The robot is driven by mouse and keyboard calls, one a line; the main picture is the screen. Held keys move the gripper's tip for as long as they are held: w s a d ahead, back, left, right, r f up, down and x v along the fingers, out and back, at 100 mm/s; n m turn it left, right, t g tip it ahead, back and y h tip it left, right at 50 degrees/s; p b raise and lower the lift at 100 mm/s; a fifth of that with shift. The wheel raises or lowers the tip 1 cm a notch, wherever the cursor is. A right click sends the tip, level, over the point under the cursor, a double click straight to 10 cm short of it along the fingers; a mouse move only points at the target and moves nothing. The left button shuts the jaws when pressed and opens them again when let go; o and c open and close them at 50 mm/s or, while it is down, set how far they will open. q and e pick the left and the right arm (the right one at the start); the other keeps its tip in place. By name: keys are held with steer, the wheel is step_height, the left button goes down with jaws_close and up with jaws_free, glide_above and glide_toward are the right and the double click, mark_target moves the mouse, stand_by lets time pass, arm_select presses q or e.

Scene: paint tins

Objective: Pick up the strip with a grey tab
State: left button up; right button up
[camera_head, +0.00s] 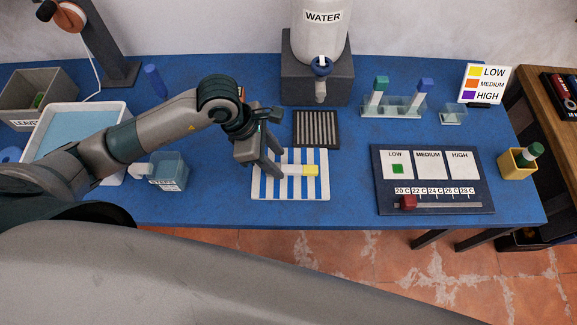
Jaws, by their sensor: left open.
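A pale strip (295,170) with a yellow right end (311,170) lies on a blue-and-white striped mat (319,190). A grey tab cannot be made out; the strip's left end is partly hidden by my left gripper. My left gripper (279,165) is open, with its fingers pointing down over the mat's left half, around or just above the strip's left end. I cannot tell whether it touches the strip. My right gripper is not in view.
A dark ribbed rack (317,128) lies behind the mat. A water dispenser (320,40) stands at the back. A blue-grey container (170,172) stands left. A LOW/MEDIUM/HIGH board (430,206) with a red slider (408,202) lies right. Tube holders (392,108) stand behind it.

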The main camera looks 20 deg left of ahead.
mark_target(285, 168)
arm_select(q)
steer(key=p+x, duration=0.1)
steer(key=x, duration=0.2)
steer(key=shift+w, duration=0.1)
steer(key=shift+w+d+f+p, duration=0.15)
steer(key=shift+f+p, duration=0.15)
steer(key=shift+f, duration=0.15)
steer(key=c, duration=1)
